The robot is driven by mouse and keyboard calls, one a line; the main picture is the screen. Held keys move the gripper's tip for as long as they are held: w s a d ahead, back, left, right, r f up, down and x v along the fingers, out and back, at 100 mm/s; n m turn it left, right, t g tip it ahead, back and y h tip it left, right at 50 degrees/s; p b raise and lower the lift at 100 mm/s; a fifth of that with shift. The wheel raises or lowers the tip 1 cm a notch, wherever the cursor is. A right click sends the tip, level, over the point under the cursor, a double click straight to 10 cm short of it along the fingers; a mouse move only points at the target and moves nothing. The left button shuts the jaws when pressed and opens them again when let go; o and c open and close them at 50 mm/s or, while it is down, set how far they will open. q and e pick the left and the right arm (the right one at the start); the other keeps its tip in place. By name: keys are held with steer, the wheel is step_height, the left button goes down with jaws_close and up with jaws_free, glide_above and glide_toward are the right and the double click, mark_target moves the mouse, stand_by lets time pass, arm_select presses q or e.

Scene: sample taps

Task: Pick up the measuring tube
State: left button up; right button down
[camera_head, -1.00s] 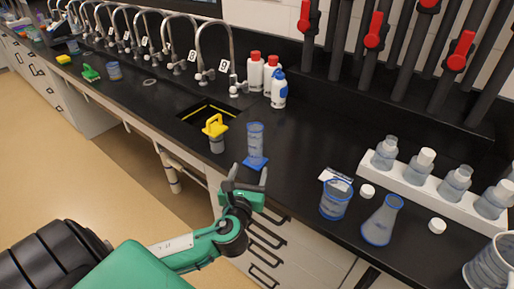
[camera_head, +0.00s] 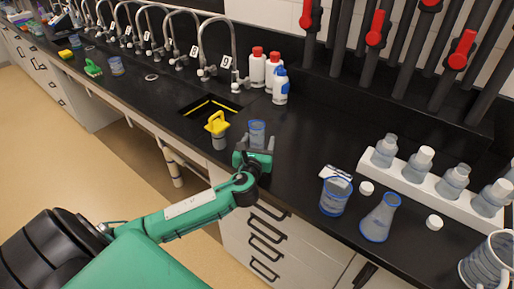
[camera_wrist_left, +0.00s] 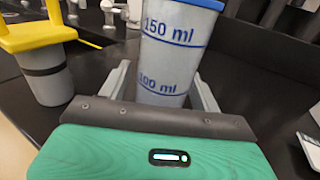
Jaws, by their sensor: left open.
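The measuring tube (camera_head: 257,134) is a clear cylinder with a blue rim and blue scale marks. It stands upright on the black bench beside the sink, its lower part hidden behind my gripper in the head view. In the left wrist view the tube (camera_wrist_left: 172,55) shows "150 ml" and "100 ml" and stands between the two grey fingers. My left gripper (camera_head: 256,146) is open around the tube; the wrist view shows its fingers (camera_wrist_left: 165,90) on either side, apart from each other. My right gripper is not in view.
A yellow-handled container (camera_head: 217,130) stands just left of the tube, close to the left finger. A beaker (camera_head: 335,196) and a flask (camera_head: 380,217) stand to the right. Red- and blue-capped bottles (camera_head: 280,87) stand behind. The bench between tube and beaker is clear.

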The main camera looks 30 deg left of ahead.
arm_select(q)
steer(key=c, duration=0.9)
steer(key=shift+c, duration=0.7)
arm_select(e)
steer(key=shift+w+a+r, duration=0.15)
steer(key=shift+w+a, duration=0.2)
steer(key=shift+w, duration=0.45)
